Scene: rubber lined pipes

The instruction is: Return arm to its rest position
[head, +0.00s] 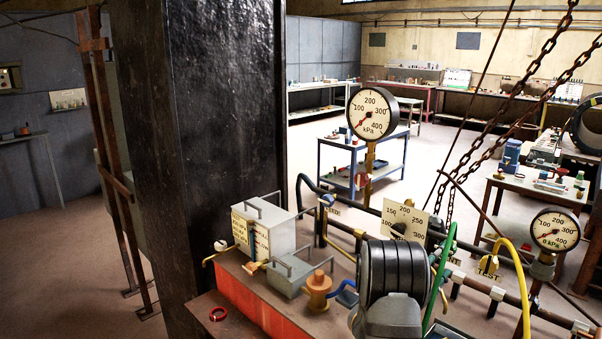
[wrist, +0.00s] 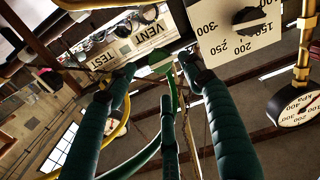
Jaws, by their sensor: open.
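My arm (head: 393,275), dark with a grey lower part, stands in the lower middle of the head view, in front of the pipework. My gripper is not distinguishable there. In the wrist view my gripper (wrist: 162,78) shows as dark green padded fingers reaching up from the bottom. The fingers are spread apart, with nothing held between them. Beyond the fingertips are a VENT/TEST label plate (wrist: 135,48) and a green hose (wrist: 146,158); whether any fingertip touches them I cannot tell.
A pressure gauge (head: 373,114) stands behind my arm and another gauge (head: 555,230) to its right. A scale plate (head: 404,220), a yellow hose (head: 512,252) and chains (head: 495,100) are close by. A black column (head: 205,130) rises left of the red bench (head: 262,308).

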